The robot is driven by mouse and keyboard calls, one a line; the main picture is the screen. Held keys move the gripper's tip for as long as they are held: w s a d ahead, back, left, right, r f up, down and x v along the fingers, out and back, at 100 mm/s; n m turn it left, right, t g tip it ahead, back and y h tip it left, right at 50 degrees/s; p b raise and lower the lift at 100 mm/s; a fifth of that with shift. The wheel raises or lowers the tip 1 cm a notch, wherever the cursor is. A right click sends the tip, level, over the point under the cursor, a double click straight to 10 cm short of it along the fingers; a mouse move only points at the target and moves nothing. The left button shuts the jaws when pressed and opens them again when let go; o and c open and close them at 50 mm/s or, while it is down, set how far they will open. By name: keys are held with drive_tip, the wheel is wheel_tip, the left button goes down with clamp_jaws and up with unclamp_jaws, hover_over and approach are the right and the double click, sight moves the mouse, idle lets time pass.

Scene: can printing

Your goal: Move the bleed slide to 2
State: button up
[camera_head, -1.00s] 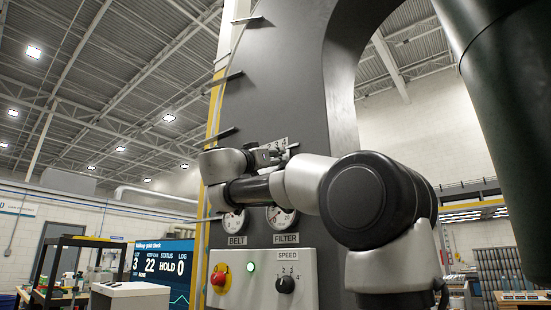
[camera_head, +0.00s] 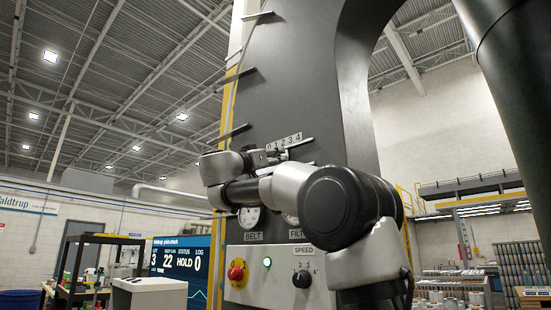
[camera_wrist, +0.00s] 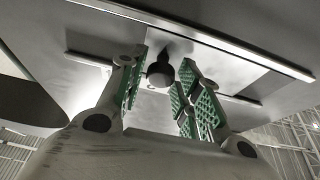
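The bleed slide shows in the wrist view as a dark round knob (camera_wrist: 160,72) on a short stem, standing out from a grey plate. In the head view a scale plate (camera_head: 284,142) numbered 0 to 4 sits on the dark machine column; my gripper hides the knob there, so its setting cannot be read. My gripper (camera_head: 280,155) is just below the scale. In the wrist view my gripper (camera_wrist: 163,92) has its green-padded fingers open, one on each side of the knob. A gap shows on the right; contact on the left cannot be told.
Below my arm, a control box (camera_head: 275,277) carries a red emergency button (camera_head: 237,272), a green light (camera_head: 267,263) and a speed knob (camera_head: 301,280). My arm partly covers the gauges above it. A screen (camera_head: 182,268) stands at left. Light rails (camera_wrist: 205,40) cross the plate.

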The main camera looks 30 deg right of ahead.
drive_tip(key=shift+o, duration=0.4)
drive_tip(key=v, duration=1.2)
